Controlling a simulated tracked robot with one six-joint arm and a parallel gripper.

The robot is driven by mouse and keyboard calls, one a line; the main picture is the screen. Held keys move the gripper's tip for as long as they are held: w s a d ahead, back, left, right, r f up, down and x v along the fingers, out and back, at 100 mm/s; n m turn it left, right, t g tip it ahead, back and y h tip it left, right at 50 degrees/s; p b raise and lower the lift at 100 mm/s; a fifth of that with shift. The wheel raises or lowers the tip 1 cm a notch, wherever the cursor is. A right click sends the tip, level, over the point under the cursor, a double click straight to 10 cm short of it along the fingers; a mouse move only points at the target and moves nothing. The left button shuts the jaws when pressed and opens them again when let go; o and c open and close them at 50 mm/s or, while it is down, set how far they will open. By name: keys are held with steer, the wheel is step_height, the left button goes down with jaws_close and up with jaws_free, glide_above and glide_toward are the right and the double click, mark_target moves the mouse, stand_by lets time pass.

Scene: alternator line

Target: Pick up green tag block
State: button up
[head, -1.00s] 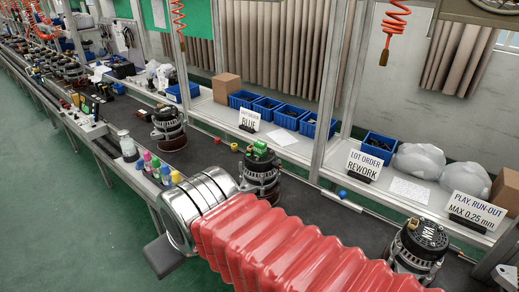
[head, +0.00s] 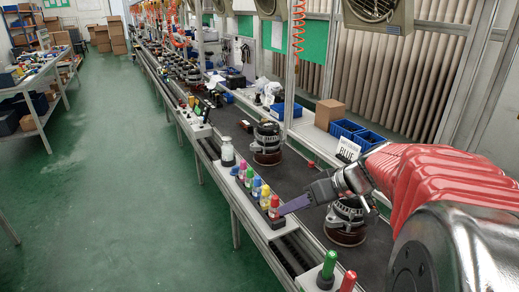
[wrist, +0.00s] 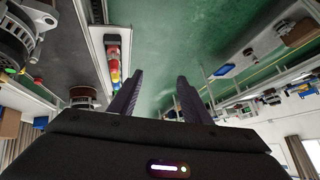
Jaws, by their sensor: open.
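I cannot make out the green tag block in either current view; it may be hidden behind my arm. My gripper (wrist: 160,98) is open and empty in the wrist view, its two dark purple fingers apart. In the head view my gripper (head: 294,204) points left, above the belt edge. It is close to the row of coloured bottles (head: 257,187). The near alternator (head: 346,226) stands just below and right of the gripper, its top partly covered by my wrist.
A second alternator (head: 266,143) stands farther along the dark belt. A green-topped post (head: 329,265) and a red-topped post (head: 348,281) stand at the near belt edge. Blue bins (head: 368,141) and a cardboard box (head: 329,113) sit on the right shelf. The green floor at left is clear.

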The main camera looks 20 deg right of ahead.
steer(key=d+t+h, duration=0.1)
steer(key=d+t, duration=0.1)
steer(key=d, duration=0.7)
steer(key=s+d+t+h, duration=0.1)
steer(key=d+t, duration=0.1)
steer(key=d, duration=0.8)
steer(key=s+d+t+h, duration=0.1)
steer(key=d+t, duration=0.1)
steer(key=d, duration=0.7)
steer(key=shift+d+f, duration=0.2)
steer(key=shift+f, duration=0.15)
steer(key=shift+x, duration=4.35)
steer(key=shift+w, duration=0.1)
steer(key=shift+x, duration=2.55)
steer(key=shift+a, duration=0.1)
steer(key=shift+c, duration=0.2)
